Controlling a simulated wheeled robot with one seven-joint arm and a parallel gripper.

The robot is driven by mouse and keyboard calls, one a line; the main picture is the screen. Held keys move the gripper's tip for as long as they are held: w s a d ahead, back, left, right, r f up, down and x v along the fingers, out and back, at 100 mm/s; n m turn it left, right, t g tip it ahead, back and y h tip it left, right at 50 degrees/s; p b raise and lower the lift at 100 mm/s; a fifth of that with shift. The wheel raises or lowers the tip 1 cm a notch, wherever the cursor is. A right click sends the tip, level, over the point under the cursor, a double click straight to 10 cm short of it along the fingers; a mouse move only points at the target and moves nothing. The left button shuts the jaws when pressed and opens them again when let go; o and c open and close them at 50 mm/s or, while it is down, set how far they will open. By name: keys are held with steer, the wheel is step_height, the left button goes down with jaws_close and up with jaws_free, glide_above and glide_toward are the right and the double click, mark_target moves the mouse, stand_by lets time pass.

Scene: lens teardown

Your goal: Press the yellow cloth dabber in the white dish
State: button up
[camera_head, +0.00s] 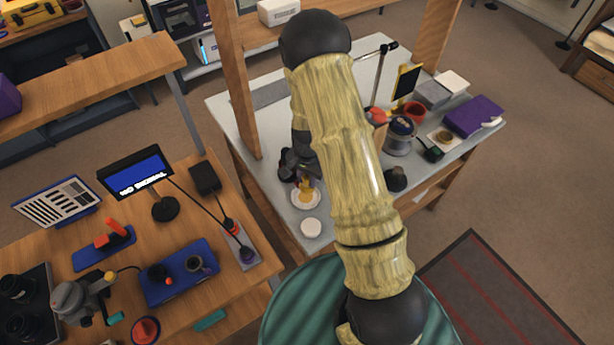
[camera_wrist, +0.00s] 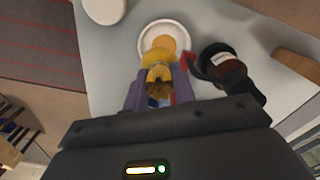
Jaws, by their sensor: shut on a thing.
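The yellow cloth dabber (camera_wrist: 158,57) is between the fingers of my gripper (camera_wrist: 158,88), which is shut on it. Its rounded yellow end is over the white dish (camera_wrist: 147,45) in the wrist view. I cannot tell whether it touches the dish's floor. In the head view the dabber (camera_head: 305,187) shows below my dark gripper (camera_head: 300,168), and the dish (camera_head: 317,199) lies on the grey tabletop. My arm hides part of the table to the right of the dish.
A round white lid-like thing (camera_head: 311,228) lies near the dish, towards the table's front edge. A dark bottle (camera_wrist: 226,66) stands close beside the gripper in the wrist view. A labelled jar (camera_head: 399,137) and a purple box (camera_head: 473,117) stand farther right on the grey table (camera_head: 262,150).

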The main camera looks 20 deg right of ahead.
mark_target(307, 189)
steer(key=shift+f+b, duration=2.15)
steer(key=shift+f, duration=0.8)
steer(key=shift+f, duration=0.3)
steer(key=shift+s+a+f+b, duration=0.1)
steer(key=shift+b, duration=0.2)
steer(key=shift+d, duration=0.2)
steer(key=shift+s+a+f, duration=0.1)
steer(key=shift+a+f, duration=0.05)
